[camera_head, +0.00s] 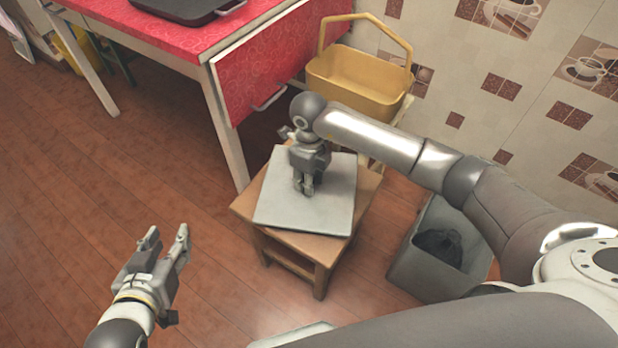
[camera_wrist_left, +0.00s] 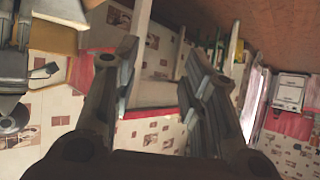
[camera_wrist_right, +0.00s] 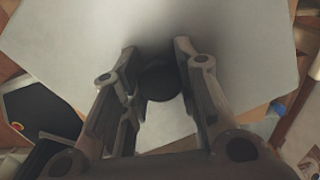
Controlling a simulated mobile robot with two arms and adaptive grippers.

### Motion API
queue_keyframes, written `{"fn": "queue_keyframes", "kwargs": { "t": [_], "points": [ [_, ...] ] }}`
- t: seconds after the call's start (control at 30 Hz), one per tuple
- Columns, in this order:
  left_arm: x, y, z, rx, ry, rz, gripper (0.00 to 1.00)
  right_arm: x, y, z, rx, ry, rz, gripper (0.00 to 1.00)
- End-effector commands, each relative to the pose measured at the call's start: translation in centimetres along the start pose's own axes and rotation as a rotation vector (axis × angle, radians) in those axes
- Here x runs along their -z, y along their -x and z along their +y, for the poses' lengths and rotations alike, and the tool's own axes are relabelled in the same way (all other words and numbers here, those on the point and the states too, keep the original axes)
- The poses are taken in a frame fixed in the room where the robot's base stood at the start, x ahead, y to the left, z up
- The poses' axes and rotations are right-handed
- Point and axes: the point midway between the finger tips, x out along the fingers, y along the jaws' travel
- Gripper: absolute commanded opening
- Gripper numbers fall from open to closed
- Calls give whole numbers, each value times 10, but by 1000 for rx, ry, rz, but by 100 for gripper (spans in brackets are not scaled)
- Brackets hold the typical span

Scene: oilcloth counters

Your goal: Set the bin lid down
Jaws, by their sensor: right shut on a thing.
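The bin lid (camera_head: 331,213) is a flat light-grey square panel lying on a small wooden stool (camera_head: 318,268). It covers most of the stool top, slightly askew to it. My right gripper (camera_head: 307,190) points down over the lid's middle. In the right wrist view the lid (camera_wrist_right: 60,40) fills the background, and my right gripper (camera_wrist_right: 158,75) is shut on its dark round knob (camera_wrist_right: 158,82). The grey bin (camera_head: 432,270) stands on the floor to the right of the stool, open on top, with something dark inside. My left gripper (camera_head: 166,240) is open and empty over the floor at lower left.
A yellow basket (camera_head: 355,80) with a raised handle stands behind the stool. A red-topped table (camera_head: 135,28) with a drawer front (camera_head: 275,65) is at upper left, a dark tray on it. The wooden floor (camera_head: 100,190) at left is clear.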

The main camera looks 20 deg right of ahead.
Motion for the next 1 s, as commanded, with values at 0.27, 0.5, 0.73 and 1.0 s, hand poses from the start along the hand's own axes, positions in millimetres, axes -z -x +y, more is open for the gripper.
{"fn": "queue_keyframes", "kwargs": {
  "t": [0.27,0.5,0.73,1.0],
  "points": [
    [7,-1,1,-2,0,37,40,0,-2,0,0,0,0,35],
    [6,-1,1,-3,0,34,40,0,-2,0,0,0,1,50],
    [6,-1,1,-3,0,30,40,0,-1,0,0,0,0,50],
    [-24,8,-4,9,1,-134,40,0,23,0,1,1,-1,50]
  ]
}}
